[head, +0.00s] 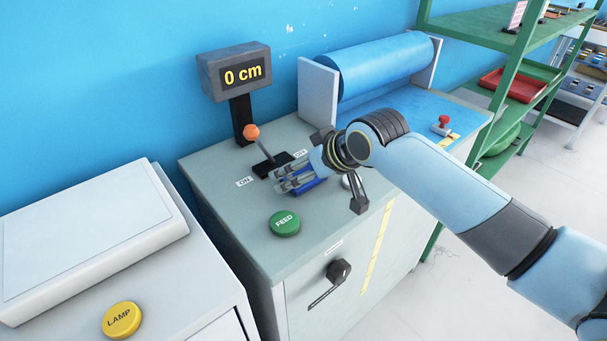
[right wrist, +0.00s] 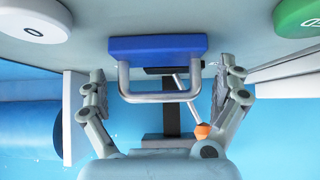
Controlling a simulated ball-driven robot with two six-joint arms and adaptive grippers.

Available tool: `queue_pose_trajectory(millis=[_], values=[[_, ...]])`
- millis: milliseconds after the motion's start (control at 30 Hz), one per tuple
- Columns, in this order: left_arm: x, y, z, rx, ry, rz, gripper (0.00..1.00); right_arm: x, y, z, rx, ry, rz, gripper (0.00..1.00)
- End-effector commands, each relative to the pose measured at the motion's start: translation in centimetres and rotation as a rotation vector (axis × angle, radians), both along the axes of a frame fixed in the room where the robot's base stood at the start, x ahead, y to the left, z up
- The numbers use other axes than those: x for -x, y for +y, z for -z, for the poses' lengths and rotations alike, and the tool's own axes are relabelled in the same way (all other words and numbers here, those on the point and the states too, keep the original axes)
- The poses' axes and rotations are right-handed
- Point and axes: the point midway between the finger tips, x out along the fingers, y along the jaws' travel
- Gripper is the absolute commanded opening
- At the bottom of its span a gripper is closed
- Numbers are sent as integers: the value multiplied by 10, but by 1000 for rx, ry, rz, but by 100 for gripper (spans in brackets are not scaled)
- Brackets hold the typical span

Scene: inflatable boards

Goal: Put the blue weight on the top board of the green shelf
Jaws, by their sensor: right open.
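The blue weight (head: 312,184) stands on the grey-green machine top in the head view, partly hidden by my right gripper (head: 297,178). In the right wrist view the weight (right wrist: 157,46) is a blue block with a grey metal loop handle. My right gripper (right wrist: 162,88) is open, with one finger on each side of the handle and gaps between. The green shelf (head: 512,68) stands at the far right of the head view. Its top board (head: 485,24) holds a few small items and is cut off by the picture edge. My left gripper is not in view.
The machine top (head: 232,180) carries an orange-knobbed lever (head: 251,132), a green FEED button (head: 285,222), a display reading 0 cm (head: 242,76) and a blue roll (head: 380,62). A red tray (head: 515,84) sits on a lower shelf board. A yellow LAMP button (head: 122,319) is front left.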

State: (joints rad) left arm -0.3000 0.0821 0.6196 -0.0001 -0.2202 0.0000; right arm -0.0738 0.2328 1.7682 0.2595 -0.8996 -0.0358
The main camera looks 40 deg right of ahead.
Motion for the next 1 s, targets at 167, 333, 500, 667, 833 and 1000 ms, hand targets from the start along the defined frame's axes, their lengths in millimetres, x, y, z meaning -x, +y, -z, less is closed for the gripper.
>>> queue_pose_trajectory(millis=[167, 333, 500, 667, 833, 1000], values=[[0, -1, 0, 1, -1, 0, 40, -5, 0, 5, 1, 1, -1, 100], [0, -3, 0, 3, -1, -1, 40, -4, 0, 5, 1, 1, -1, 93], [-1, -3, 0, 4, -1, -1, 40, -4, 0, 5, 1, 1, -1, 71], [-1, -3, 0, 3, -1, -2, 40, -4, 0, 5, 1, 1, -1, 50], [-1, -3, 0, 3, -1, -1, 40, -4, 0, 5, 1, 1, -1, 28], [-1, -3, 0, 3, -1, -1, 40, -5, 0, 4, 1, -2, -1, 23]])
